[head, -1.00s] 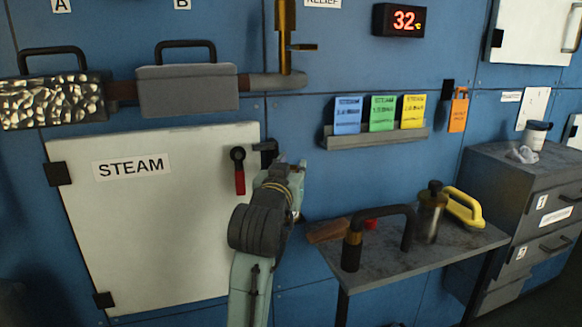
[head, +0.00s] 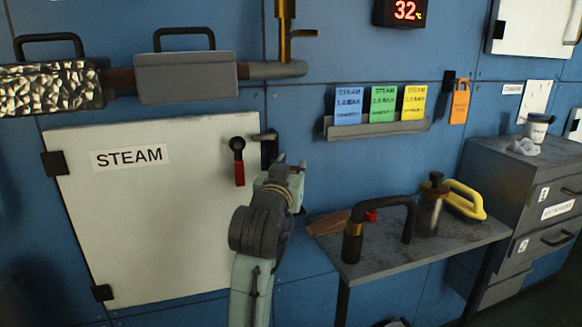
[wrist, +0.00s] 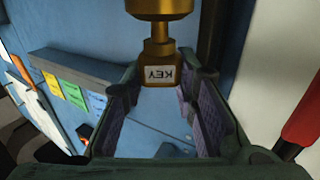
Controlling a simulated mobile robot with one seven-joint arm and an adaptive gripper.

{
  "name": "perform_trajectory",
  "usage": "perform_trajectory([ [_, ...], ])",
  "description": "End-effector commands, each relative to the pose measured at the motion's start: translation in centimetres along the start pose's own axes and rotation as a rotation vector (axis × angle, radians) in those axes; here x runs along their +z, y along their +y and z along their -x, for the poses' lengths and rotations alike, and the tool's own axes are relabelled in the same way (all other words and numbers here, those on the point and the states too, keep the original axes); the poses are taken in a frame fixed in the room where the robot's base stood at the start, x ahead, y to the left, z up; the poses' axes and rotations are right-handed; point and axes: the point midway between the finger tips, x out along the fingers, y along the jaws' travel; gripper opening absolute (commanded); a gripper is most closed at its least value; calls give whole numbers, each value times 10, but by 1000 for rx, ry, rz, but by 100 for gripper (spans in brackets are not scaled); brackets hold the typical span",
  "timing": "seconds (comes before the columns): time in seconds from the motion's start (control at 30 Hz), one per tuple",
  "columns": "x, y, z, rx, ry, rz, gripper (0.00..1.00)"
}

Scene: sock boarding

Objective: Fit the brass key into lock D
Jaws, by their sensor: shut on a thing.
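The brass key (wrist: 160,74) shows in the wrist view as a brass block marked KEY, with a neck and a wider brass cylinder beyond it. My gripper (wrist: 160,80) is shut on the block, its padded fingers on either side. In the head view my gripper (head: 290,168) is in front of the wall, just below and right of the dark latch (head: 268,150) at the STEAM door's right edge. The key is not distinguishable there. I see no lock marked D. I cannot tell whether the key touches anything.
The white STEAM door (head: 150,225) has a red-handled lever (head: 239,165). A grey shelf (head: 375,128) holds blue, green and yellow cards. A small table (head: 430,245) at right carries a bent dark handle, a canister and a yellow handle. Grey drawers (head: 540,185) stand far right.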

Motion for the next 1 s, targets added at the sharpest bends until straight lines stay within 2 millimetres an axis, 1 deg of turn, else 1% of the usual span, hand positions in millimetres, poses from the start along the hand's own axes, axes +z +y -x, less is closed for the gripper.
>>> perform_trajectory([
  [0.73,19,0,0,0,1,0,0],
  [0.77,18,0,0,0,1,0,28],
  [1.0,18,0,0,0,1,0,44],
])
